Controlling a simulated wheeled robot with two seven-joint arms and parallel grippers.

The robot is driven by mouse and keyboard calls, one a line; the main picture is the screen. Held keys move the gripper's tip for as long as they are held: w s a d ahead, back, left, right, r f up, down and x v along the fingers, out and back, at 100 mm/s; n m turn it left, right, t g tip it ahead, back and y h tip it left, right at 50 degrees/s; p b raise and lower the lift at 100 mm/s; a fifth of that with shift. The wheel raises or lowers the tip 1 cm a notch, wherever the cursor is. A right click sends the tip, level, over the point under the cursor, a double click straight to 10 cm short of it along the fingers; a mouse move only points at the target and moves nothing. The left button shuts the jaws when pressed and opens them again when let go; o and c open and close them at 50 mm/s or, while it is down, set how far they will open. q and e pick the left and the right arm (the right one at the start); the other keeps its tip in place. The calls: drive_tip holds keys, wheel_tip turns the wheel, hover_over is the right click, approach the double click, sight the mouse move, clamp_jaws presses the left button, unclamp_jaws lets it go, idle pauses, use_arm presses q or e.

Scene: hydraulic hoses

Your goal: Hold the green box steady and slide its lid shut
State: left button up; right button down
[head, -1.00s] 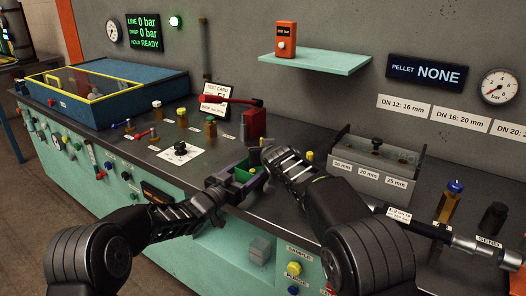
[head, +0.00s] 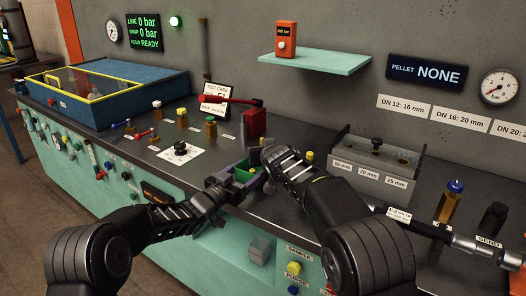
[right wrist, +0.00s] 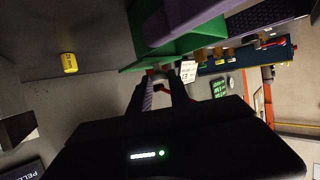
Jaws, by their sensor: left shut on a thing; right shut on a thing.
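The green box (head: 245,176) is at the front edge of the bench in the head view, with its green inside partly showing. Grey-purple parts lie along its side. In the right wrist view the green box (right wrist: 185,45) fills the top, with a grey-purple piece (right wrist: 175,18) against it. My left gripper (head: 225,187) is shut on the box from the left. My right gripper (head: 268,157) is shut at the box's far right end; its fingers (right wrist: 162,76) meet the green edge in the wrist view. What it grips, seemingly the lid, is largely hidden.
A red press with a long handle (head: 255,124) stands just behind the box. A grey labelled bin (head: 375,170) is to the right of my right arm. A blue yellow-framed case (head: 100,90) is farther left.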

drive_tip(key=s+a, duration=0.1)
drive_tip(key=s, duration=0.1)
drive_tip(key=s+a, duration=0.3)
drive_tip(key=s, duration=0.1)
drive_tip(key=shift+a, duration=0.2)
drive_tip(key=c, duration=1.2)
unclamp_jaws()
